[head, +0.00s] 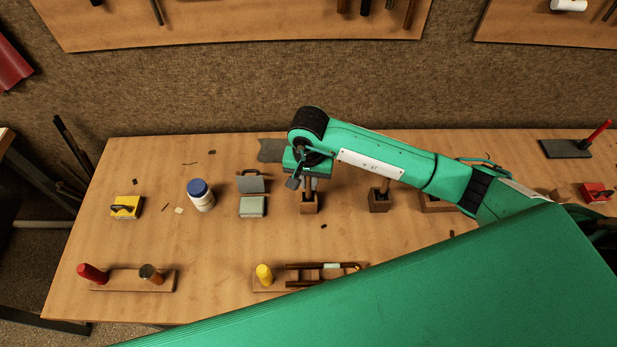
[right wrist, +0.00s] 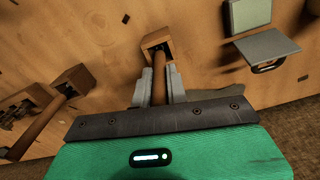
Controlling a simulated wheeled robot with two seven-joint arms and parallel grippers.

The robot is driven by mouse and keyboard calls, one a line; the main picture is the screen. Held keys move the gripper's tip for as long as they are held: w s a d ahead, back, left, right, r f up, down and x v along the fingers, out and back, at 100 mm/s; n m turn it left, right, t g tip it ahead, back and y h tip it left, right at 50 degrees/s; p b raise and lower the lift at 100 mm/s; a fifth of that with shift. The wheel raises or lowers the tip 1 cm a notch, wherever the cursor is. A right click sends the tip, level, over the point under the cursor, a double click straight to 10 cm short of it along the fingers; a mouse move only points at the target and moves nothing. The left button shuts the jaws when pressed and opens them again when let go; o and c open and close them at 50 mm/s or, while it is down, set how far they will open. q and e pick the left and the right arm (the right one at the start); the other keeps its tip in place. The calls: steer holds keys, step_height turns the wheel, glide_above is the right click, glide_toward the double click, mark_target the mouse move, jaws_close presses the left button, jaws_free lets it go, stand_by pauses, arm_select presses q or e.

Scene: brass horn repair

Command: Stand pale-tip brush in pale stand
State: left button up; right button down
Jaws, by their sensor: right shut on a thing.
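The brush (right wrist: 159,82) has a brown shaft and is held between the two fingers of my right gripper (right wrist: 159,86). In the head view my right gripper (head: 309,184) is shut on it, pointing down over a light brown block stand (head: 309,204). The stand also shows in the right wrist view (right wrist: 150,40). The shaft's lower end meets the stand's dark opening; I cannot tell how deep it sits. The brush's tip is hidden, so its colour does not show. My left gripper is not in view.
A darker stand (head: 379,203) with a shaft in it is to the right, another wooden holder (head: 436,203) beyond it. A grey-green open box (head: 253,206) and a blue-lidded jar (head: 201,196) are to the left. A wooden rack (head: 262,284) with a yellow-topped piece is in front.

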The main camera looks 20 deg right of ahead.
steer(key=shift+f, duration=0.15)
steer(key=c, duration=1.4)
jaws_free()
steer(key=shift+r, duration=0.2)
step_height(320, 180, up, 11)
steer(key=b, duration=0.4)
steer(key=shift+r, duration=0.5)
